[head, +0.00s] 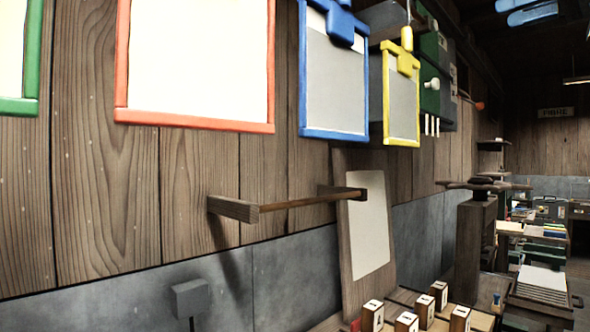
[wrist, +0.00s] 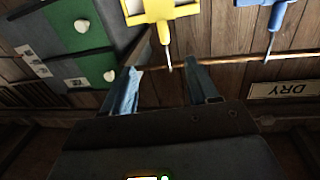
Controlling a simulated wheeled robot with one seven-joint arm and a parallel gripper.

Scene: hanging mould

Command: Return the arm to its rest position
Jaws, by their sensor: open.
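My gripper (wrist: 161,67) shows in the wrist view with its two blue-grey fingers spread apart. Nothing is held between the fingers. The tip of a yellow frame's handle (wrist: 165,35) appears in the gap, beyond the fingers; I cannot tell how far off it is. My gripper and arm cannot be made out in the head view. In the head view, a yellow-edged mould (head: 401,100) and a blue-edged mould (head: 335,85) hang high at the wall. A blue frame (wrist: 282,12) also shows at the top of the wrist view.
A wooden rail (head: 310,201) juts along the plank wall on brackets. A red-edged frame (head: 194,60) hangs left. Several lettered blocks (head: 407,321) stand on the bench below. Green drawer fronts (wrist: 88,68) lie left in the wrist view, and a DRY sign (wrist: 283,90) right.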

